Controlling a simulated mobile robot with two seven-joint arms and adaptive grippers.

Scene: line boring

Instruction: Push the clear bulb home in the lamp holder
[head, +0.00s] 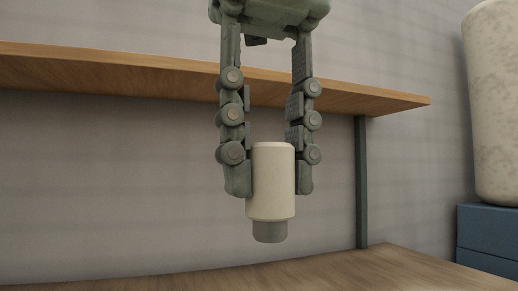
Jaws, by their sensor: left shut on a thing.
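My left gripper (268,184) hangs down from the top of the head view, its two fingers shut on the sides of a cream cylinder (272,185). The cylinder is upright, with a narrower grey end (270,231) pointing down. It looks opaque, not clear, and I cannot tell whether it is the bulb. It appears above the wooden surface in the picture, with its grey end free of any holder that I can see. No lamp holder shows in this view. My right gripper is not in view.
A wooden shelf (120,78) runs behind the gripper, with a grey-green post (361,180) under its right end. A wooden surface (330,273) lies below, bare where it shows. At right, a large mottled cream cylinder (494,100) stands on a blue box (488,232).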

